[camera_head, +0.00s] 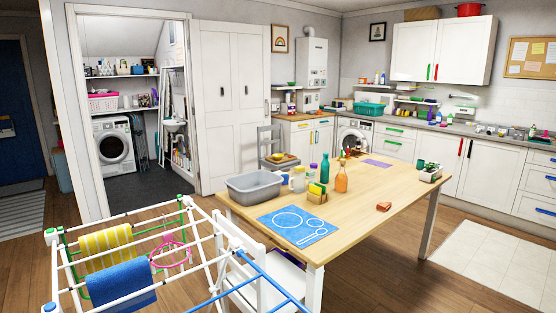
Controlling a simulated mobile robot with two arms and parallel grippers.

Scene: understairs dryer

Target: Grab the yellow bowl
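I cannot clearly make out a yellow bowl. A small yellow item (278,156) sits on a brown tray (288,162) at the grey chair behind the table; it is too small to tell whether it is a bowl. Neither of my grippers is in view.
A white drying rack (190,268) with yellow and blue cloths fills the lower left.

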